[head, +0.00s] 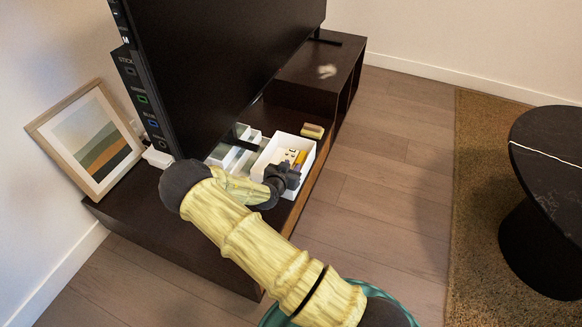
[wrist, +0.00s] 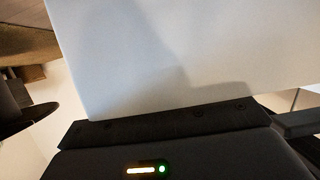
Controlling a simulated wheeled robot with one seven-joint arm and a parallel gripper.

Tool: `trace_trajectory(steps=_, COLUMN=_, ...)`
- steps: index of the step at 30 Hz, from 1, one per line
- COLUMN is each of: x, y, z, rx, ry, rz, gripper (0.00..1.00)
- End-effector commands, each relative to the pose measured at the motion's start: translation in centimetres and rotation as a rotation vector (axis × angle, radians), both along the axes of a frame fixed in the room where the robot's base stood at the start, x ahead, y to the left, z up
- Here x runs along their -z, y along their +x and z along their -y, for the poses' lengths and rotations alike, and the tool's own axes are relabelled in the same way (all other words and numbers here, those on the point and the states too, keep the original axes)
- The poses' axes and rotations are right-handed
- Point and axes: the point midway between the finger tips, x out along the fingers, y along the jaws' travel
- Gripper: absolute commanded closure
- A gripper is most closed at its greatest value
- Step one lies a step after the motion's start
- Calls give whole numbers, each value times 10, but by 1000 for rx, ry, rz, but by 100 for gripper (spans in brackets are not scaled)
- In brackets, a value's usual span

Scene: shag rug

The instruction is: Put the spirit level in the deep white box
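The deep white box (head: 310,158) stands near the front edge of the dark low cabinet. Small items lie in it, among them a yellow bar (head: 300,158) that may be the spirit level; it is too small to be sure. My gripper (head: 281,180) is at the near side of the box, low against its rim. In the wrist view a plain white surface (wrist: 170,60), probably a box wall, fills most of the picture right before my gripper. My fingertips are hidden there, so I cannot see whether they hold anything.
A shallow white divided tray (head: 225,156) sits left of the box. A yellow and dark block (head: 312,131) lies behind it on the cabinet (head: 150,215). A large black screen (head: 215,70) rises close behind. A framed picture (head: 88,138) leans at left.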

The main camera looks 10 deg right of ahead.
Motion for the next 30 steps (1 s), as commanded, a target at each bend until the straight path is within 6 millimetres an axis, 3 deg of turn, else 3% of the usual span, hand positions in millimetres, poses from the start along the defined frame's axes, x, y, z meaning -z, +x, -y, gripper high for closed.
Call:
trace_trajectory(steps=7, x=3, y=-1, z=-1, rx=0, ry=4, rz=-7, gripper=71)
trace_trajectory(steps=13, x=-13, y=-4, z=-4, rx=-2, ry=4, rz=-7, gripper=71)
trace_trajectory(steps=30, x=-54, y=-82, z=-60, rx=-1, ry=1, rz=-5, gripper=71)
